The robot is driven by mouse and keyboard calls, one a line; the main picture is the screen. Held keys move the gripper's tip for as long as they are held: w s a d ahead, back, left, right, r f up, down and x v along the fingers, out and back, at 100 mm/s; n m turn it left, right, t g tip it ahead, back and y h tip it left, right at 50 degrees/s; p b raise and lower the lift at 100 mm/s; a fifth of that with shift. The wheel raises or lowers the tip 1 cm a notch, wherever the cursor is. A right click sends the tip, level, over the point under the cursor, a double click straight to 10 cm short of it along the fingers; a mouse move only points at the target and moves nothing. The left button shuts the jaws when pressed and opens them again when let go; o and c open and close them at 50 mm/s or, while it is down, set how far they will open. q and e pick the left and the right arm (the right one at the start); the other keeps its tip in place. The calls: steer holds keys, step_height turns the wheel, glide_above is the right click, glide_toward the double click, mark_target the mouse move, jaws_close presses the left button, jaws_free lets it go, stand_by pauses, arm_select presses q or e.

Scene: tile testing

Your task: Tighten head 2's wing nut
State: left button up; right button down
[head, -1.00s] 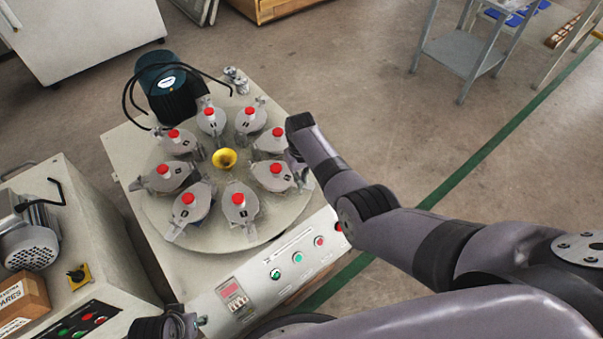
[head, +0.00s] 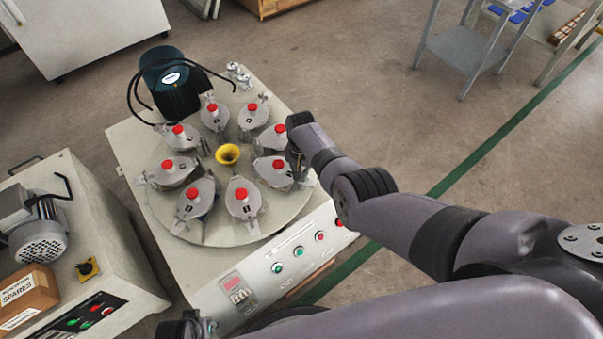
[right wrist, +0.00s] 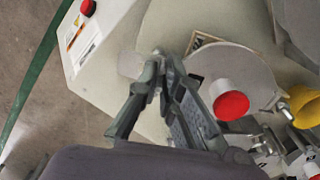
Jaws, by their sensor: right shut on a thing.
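Several grey round heads with red knobs stand in a ring on the round table (head: 180,222) of the machine. My right gripper (head: 298,165) is at the outer edge of the right-hand head (head: 272,174), partly hidden by my arm; the number on that head is too small to read. In the right wrist view my right gripper (right wrist: 168,62) has its fingertips close together beside a grey head (right wrist: 238,75) with a red knob (right wrist: 231,105). It is shut on the wing nut, which the fingers mostly hide. My left gripper (head: 190,326) shows only partly at the bottom edge.
A yellow funnel (head: 227,154) stands at the ring's centre. A dark green motor (head: 171,85) with black cables is behind it. The front panel (head: 265,270) carries buttons. A second machine (head: 95,235) with a spares box (head: 27,293) is at left. Open floor lies right.

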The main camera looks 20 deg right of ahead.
steer(key=shift+m, duration=0.4)
steer(key=c, duration=1.8)
jaws_free()
steer(key=shift+o, duration=0.2)
step_height(320, 180, up, 12)
